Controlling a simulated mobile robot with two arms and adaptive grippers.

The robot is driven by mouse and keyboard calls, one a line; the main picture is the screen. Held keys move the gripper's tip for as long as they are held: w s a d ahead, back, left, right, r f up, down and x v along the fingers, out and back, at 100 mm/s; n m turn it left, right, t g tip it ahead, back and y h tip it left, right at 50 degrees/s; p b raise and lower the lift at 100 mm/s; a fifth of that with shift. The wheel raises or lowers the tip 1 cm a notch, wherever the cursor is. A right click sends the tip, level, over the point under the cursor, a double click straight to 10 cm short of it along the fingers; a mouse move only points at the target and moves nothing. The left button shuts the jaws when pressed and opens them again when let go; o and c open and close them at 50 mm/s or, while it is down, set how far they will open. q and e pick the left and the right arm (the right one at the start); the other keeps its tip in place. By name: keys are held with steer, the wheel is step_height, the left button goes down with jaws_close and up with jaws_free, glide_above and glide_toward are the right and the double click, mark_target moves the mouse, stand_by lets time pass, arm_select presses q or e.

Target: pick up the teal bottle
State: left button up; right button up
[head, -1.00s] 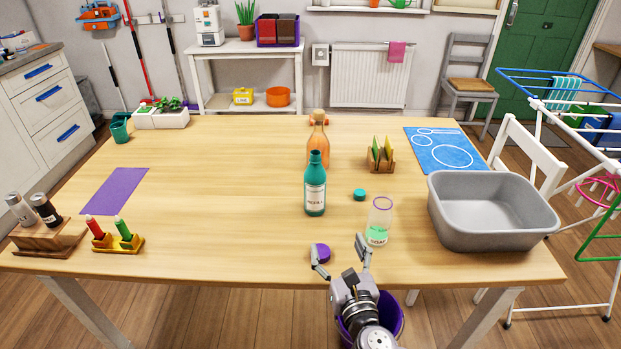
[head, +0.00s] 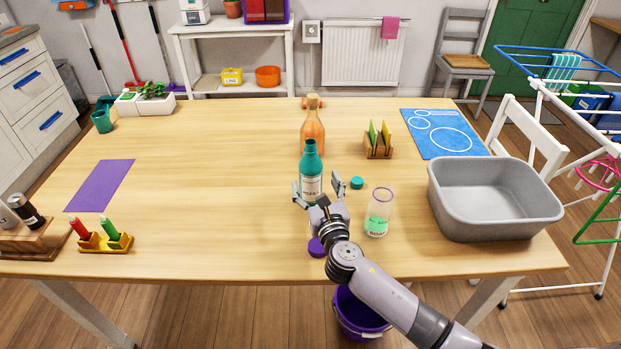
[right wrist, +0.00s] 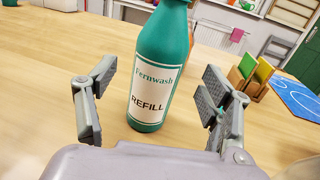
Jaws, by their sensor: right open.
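The teal bottle (head: 311,166) stands upright on the wooden table, with a white label that reads "Fernwash REFILL" in the right wrist view (right wrist: 160,75). My right gripper (head: 320,185) is open just in front of it. In the right wrist view its two fingers (right wrist: 158,98) stand apart, one to each side of the bottle's lower body, with gaps between. The gripper hides the bottle's base in the head view. The left gripper is not in view.
A clear soap container (head: 378,212) stands right of my gripper, and a purple lid (head: 317,246) lies below it. An orange bottle (head: 313,130) stands behind the teal one. A teal cap (head: 357,183) and a grey basin (head: 495,200) are to the right.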

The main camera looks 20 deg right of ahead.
mark_target(314, 178)
steer(key=shift+w, duration=0.2)
steer(key=shift+w+r, duration=0.15)
steer(key=shift+w, duration=0.2)
steer(key=w, duration=0.3)
steer(key=shift+w+d, duration=0.15)
steer(key=shift+w, duration=0.6)
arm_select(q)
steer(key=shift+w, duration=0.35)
arm_select(e)
steer(key=shift+c, duration=0.5)
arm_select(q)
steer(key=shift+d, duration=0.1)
arm_select(e)
steer(key=shift+r, duration=0.1)
steer(key=c, duration=1.5)
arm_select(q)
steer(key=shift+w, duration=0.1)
arm_select(e)
steer(key=shift+c, duration=0.3)
